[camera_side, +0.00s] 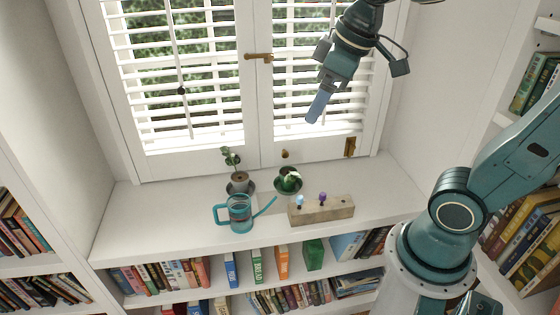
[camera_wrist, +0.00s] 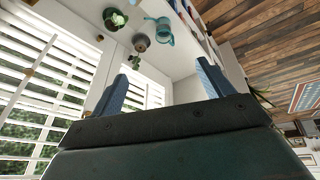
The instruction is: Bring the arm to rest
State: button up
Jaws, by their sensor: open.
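My gripper (camera_side: 319,106) hangs in the air in front of the window blinds, high above the white sill (camera_side: 150,215), fingers pointing down and slightly left. In the wrist view its two blue fingers stand apart with nothing between them (camera_wrist: 163,78). It touches none of the things on the sill. My arm reaches in from the right and leaves the top of the side view.
On the sill stand a teal watering can (camera_side: 240,214), a grey potted plant (camera_side: 239,182), a green pot (camera_side: 288,181) and a wooden block (camera_side: 326,211) holding a light blue and a purple piece. Window shutters (camera_side: 190,80) stand behind. Books fill the shelves below.

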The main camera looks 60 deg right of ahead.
jog(key=s+f+m+t, duration=0.1)
jog(key=s+f+m, duration=0.1)
jog(key=s, duration=0.7)
jog(key=shift+a+f+m, duration=0.3)
jog(key=shift+m, duration=0.3)
jog(key=w+d+f+m+g, duration=0.15)
jog(key=w+m, duration=0.45)
jog(key=w, duration=0.6)
jog(key=w+d+f+m+g, duration=0.1)
jog(key=w+d+f+m, duration=0.15)
jog(key=w+m, duration=0.7)
jog(key=w+d+f+m+y, duration=0.1)
jog(key=w+d+f+m, duration=0.2)
jog(key=w+f, duration=0.2)
jog(key=w+d+f+m, duration=0.3)
jog(key=w+f, duration=0.2)
jog(key=f, duration=0.4)
jog(key=w+d+f+m+g+y, duration=0.1)
jog(key=w+d+f+m, duration=0.2)
jog(key=w+f, duration=0.3)
jog(key=shift+f+y, duration=0.3)
jog(key=shift+f, duration=0.3)
jog(key=shift+f, duration=0.15)
